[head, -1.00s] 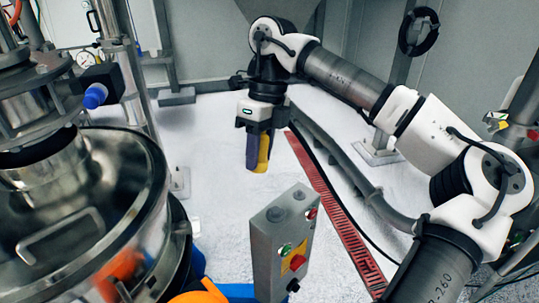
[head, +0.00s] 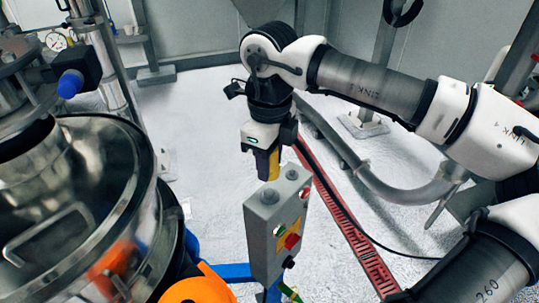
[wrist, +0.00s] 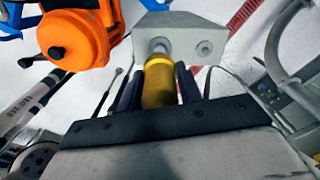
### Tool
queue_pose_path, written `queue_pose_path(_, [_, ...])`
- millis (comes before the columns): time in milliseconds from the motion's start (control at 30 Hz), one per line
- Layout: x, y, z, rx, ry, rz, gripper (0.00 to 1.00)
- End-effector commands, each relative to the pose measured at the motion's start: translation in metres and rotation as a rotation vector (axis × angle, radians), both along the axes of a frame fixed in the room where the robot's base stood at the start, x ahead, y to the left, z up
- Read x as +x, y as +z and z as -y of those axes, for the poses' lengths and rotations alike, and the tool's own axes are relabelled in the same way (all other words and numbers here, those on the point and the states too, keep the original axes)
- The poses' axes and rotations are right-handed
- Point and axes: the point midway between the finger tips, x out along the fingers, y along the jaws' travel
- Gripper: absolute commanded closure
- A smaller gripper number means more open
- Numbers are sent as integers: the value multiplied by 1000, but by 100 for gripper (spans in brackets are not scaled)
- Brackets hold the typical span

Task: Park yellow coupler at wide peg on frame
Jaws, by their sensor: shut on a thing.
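The yellow coupler (wrist: 159,82) is between the two dark fingers of my gripper in the wrist view. My gripper (head: 266,165) is shut on it and points down. In the head view the coupler (head: 273,163) shows as a small yellow strip beside a finger, just behind the top of the grey control box; its lower end is hidden by the box.
The grey control box (head: 275,228) with buttons stands close in front of my gripper; it also shows in the wrist view (wrist: 183,38). A steel sifter vessel (head: 75,215) fills the left. An orange motor (wrist: 75,38) is beside the box. A red floor grate (head: 345,225) runs at right.

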Motion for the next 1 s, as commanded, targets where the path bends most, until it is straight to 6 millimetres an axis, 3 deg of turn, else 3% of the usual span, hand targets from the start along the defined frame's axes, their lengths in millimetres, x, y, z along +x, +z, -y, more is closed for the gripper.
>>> queue_pose_path(500, [0,-44,0,0,0,0,100])
queue_pose_path(1000, [0,-49,0,0,0,0,100])
